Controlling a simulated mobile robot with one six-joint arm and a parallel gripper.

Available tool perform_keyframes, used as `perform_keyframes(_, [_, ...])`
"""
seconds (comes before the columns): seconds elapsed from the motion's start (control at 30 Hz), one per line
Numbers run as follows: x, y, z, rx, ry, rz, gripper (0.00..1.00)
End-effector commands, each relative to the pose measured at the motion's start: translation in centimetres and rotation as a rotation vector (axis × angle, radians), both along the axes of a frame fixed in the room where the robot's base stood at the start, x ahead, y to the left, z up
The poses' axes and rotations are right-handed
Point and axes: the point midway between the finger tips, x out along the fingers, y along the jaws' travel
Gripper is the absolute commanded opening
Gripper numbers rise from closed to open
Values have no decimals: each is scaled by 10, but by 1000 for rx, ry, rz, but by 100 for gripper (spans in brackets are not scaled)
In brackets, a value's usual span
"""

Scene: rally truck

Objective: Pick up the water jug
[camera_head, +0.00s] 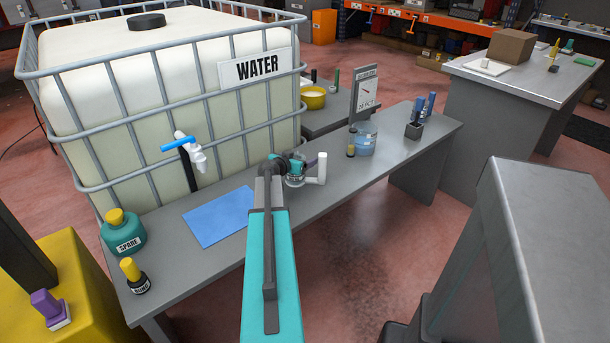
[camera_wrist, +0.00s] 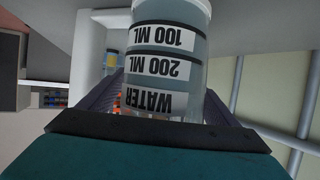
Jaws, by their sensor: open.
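The water jug (camera_wrist: 165,70) is a clear cylinder with labels reading WATER, 200 ML and 100 ML, upside down in the wrist view. Its white handle (camera_wrist: 88,50) is at the left there. In the head view the jug (camera_head: 296,181) stands on the grey bench, partly hidden by my gripper, with its white handle (camera_head: 321,168) on the right. My gripper (camera_head: 293,166) is open at the jug. In the wrist view the fingers of my gripper (camera_wrist: 163,88) lie on either side of it. I cannot tell whether they touch it.
A caged WATER tank (camera_head: 160,80) with a blue-handled tap (camera_head: 186,148) stands behind the bench (camera_head: 330,197). A blue mat (camera_head: 218,216) lies left of my gripper. A teal SPARE bottle (camera_head: 122,233) is farther left. A clear container (camera_head: 362,138) stands to the right.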

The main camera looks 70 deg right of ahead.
Motion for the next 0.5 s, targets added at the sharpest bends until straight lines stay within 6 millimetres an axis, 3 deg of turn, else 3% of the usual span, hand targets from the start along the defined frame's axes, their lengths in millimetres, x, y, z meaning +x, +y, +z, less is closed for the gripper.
perform_keyframes(0.23, [0, 0, 0, 0, 0, 0, 83])
perform_keyframes(0.5, [0, 0, 0, 0, 0, -1, 39])
